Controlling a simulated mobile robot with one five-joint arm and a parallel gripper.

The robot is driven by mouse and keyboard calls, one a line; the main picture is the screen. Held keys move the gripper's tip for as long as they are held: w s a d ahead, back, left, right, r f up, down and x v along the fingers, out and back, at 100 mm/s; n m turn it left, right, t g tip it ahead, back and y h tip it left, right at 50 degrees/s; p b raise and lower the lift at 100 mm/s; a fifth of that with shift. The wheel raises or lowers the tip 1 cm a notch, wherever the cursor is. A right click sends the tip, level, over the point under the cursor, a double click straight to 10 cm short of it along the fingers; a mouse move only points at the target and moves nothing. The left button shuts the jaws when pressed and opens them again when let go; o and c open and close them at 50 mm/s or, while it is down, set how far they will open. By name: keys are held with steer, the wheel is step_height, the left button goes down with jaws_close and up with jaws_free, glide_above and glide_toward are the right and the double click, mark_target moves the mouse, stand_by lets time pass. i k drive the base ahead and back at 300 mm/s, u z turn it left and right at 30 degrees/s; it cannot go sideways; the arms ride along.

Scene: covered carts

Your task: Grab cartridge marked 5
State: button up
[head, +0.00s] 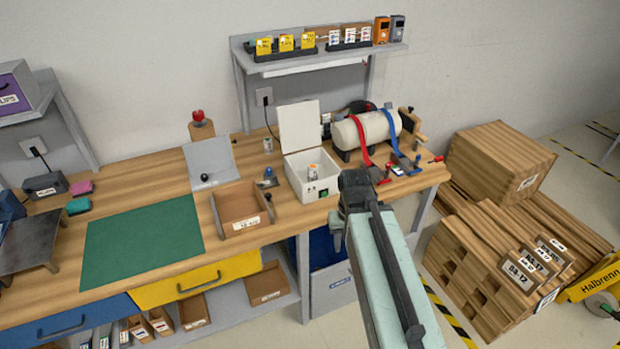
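I cannot make out a 5 on anything, so I cannot tell which thing is the cartridge. A small item with white and orange on it (312,172) sits in an open white box (314,189) with its lid up. A small grey cylinder (268,145) stands on the bench behind that box. My gripper (347,207) is at the bench's front edge, just right of the white box. The arm hides its fingertips in part, and I cannot see whether it is open or holds anything.
The wooden bench (150,178) carries a green mat (145,240), an open wooden tray (240,208) and a strapped cream cylinder (366,130). A back shelf (320,60) holds yellow and white labelled items. Wooden crates (500,163) stand on the floor at right.

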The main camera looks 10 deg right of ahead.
mark_target(313, 168)
steer(key=u, duration=0.15)
steer(key=i, duration=0.5)
steer(key=u, duration=3.4)
steer(key=k, duration=1.4)
steer(key=z, duration=0.85)
steer(key=i, duration=0.8)
steer(key=u, duration=0.05)
